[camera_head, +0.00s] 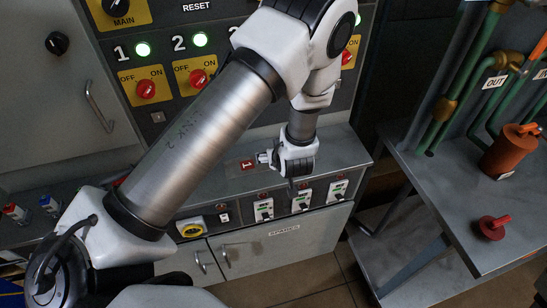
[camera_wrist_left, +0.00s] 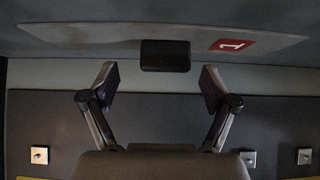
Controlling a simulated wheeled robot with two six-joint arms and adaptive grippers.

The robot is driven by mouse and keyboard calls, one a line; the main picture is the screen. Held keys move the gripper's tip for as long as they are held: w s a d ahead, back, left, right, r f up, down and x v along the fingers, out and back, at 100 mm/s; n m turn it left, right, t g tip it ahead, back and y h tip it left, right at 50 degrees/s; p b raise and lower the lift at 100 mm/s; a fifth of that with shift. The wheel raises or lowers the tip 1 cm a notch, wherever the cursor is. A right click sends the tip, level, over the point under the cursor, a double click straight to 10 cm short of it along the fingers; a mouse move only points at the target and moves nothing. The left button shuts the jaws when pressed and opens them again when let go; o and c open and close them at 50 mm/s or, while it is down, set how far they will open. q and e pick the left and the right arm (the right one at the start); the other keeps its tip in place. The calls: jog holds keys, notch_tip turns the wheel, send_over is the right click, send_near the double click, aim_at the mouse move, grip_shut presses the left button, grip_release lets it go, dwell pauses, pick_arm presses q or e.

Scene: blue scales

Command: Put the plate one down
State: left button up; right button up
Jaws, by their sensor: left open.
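Plate one is a long grey plate (camera_wrist_left: 90,43) with a red label marked 1 (camera_wrist_left: 230,45) and a dark block-like handle (camera_wrist_left: 165,55) at its middle. In the head view its red label (camera_head: 247,164) shows on the grey ledge below the switch panel; my arm hides part of the plate. My left gripper (camera_head: 264,157) is at the ledge, just right of the label. In the left wrist view my left gripper (camera_wrist_left: 160,78) is open and empty, its fingers apart on either side of the handle's line, and the handle appears just beyond the tips. My right gripper is not in view.
The switch panel has red rotary switches (camera_head: 146,88) and green lamps (camera_head: 143,49). Several small sockets or switches (camera_head: 264,210) line the ledge's front face above a cabinet marked SPARES (camera_head: 284,231). A grey bench (camera_head: 440,180) with pipes and red valves stands at right.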

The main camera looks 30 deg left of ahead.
pick_arm(q)
jog(key=shift+w+a+f, duration=0.2)
jog(key=shift+a+f, duration=0.3)
jog(key=shift+a, duration=0.05)
jog(key=shift+w+a+f, duration=0.2)
jog(key=shift+a+f, duration=0.25)
jog(key=shift+a, duration=0.1)
jog(key=shift+w+d, duration=0.1)
jog(key=shift+d, duration=0.1)
jog(key=shift+c, duration=0.7)
jog(key=c, duration=1.4)
jog(key=shift+c, duration=0.2)
jog(key=shift+r, duration=0.15)
